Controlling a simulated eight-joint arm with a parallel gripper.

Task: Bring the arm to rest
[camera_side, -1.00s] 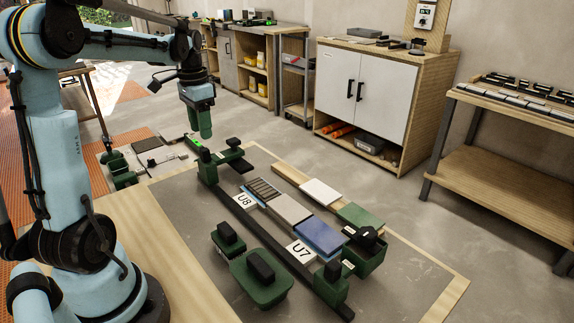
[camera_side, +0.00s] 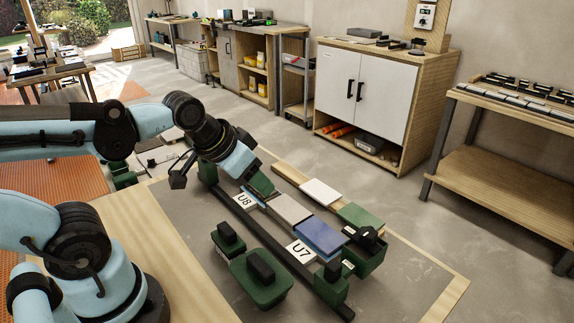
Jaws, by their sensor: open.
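My gripper (camera_side: 263,186) is low over the far end of the tile row, beside the U8 label (camera_side: 244,201). It points down and to the right, and its green end shows past my pale blue wrist. It is open; whether its fingertips touch anything cannot be told. The dark ribbed piece at that end of the row is now mostly hidden behind my gripper. A grey tile (camera_side: 290,210) and a blue tile (camera_side: 320,236) lie in the row nearer the U7 label (camera_side: 301,252).
Green blocks with black handles (camera_side: 262,272) stand at the front of the grey mat (camera_side: 400,275). A dark rail (camera_side: 262,236) runs along the row. A wooden strip behind bears a white tile (camera_side: 320,192) and a green tile (camera_side: 360,216). The mat's right side is clear.

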